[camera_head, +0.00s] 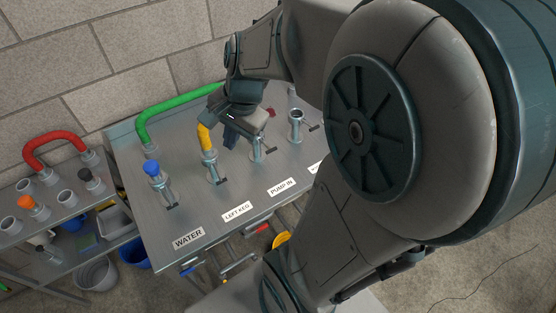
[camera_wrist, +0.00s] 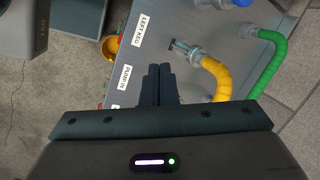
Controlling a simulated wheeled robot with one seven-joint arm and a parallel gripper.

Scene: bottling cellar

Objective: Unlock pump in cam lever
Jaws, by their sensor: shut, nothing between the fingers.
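The metal bench (camera_head: 160,216) carries several upright pipe fittings with cam levers behind labels. The PUMP IN label (camera_head: 282,187) is near the front edge; it also shows in the wrist view (camera_wrist: 124,81). The pump in fitting (camera_head: 257,147) stands behind it, with its dark-tipped cam lever (camera_head: 269,151) pointing to the front right. My gripper (camera_head: 230,138) is at the fitting's left, above the bench; whether it touches is unclear. In the wrist view, my gripper (camera_wrist: 160,71) has its fingers together and empty, and hides the pump in fitting and lever.
A yellow hose (camera_head: 203,137) rises from the left keg fitting close beside my gripper. A green hose (camera_head: 178,103) arches behind. The water fitting has a blue cap (camera_head: 151,167). A shelf cart with a red hose (camera_head: 52,137) stands left. My arm hides the bench's right end.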

